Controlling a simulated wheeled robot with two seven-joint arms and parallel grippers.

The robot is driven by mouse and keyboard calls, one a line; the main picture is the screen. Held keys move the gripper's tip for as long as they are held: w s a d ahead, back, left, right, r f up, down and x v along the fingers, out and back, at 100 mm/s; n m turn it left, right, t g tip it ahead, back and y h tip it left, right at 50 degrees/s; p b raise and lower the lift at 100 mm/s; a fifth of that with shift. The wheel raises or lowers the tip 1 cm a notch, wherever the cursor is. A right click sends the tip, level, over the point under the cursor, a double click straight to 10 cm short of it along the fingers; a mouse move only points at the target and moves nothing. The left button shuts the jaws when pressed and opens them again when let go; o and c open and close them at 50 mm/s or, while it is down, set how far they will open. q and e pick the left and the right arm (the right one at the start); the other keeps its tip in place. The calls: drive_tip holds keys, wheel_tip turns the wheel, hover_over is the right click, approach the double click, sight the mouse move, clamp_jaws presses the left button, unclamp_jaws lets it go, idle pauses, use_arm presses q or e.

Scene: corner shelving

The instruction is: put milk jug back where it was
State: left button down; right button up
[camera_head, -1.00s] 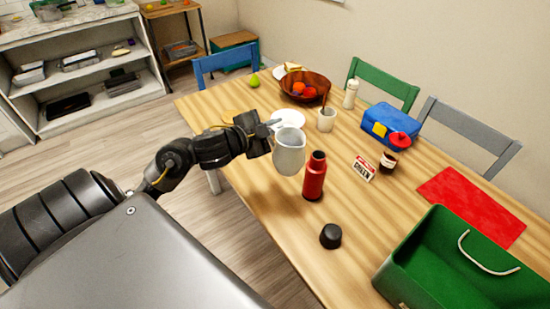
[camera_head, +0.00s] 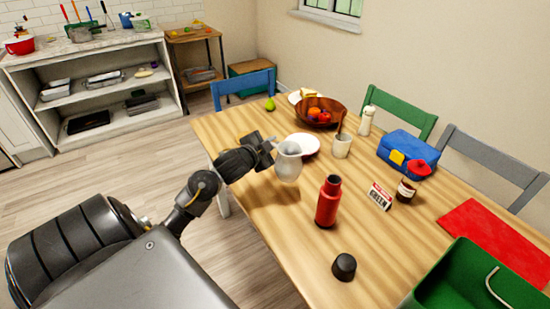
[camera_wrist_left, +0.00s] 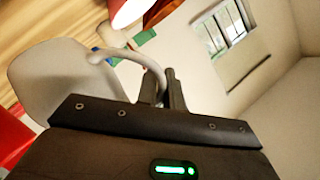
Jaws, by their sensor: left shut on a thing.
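The white milk jug (camera_head: 289,163) is held by my left gripper (camera_head: 270,146) near the table's left side. A shadow lies on the wood below the jug, so it appears to be above the table. In the left wrist view the jug (camera_wrist_left: 62,78) is at the left, and the two fingers of my left gripper (camera_wrist_left: 162,84) are closed around its curved handle. The right gripper is not in view.
A red bottle (camera_head: 328,201) and a black cap (camera_head: 344,267) stand near the jug. Behind are a white plate (camera_head: 304,144), a mug (camera_head: 342,146) and a wooden bowl (camera_head: 322,123). A green bin (camera_head: 462,272) occupies the front right. Bare wood (camera_head: 285,235) lies left of the bottle.

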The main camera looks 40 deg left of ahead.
use_arm(q)
drive_tip(key=w+a+f, duration=0.1)
drive_tip(key=f, duration=0.1)
drive_tip(key=w+a+f, duration=0.1)
drive_tip(key=f, duration=0.2)
drive_tip(key=w+a+f, duration=0.1)
drive_tip(key=w+f, duration=0.1)
drive_tip(key=f, duration=0.1)
drive_tip(key=shift+f, duration=0.4)
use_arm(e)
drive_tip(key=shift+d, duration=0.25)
use_arm(q)
drive_tip(key=shift+f, duration=0.15)
drive_tip(key=c, duration=1.6)
unclamp_jaws()
drive_tip(key=shift+o, duration=0.3)
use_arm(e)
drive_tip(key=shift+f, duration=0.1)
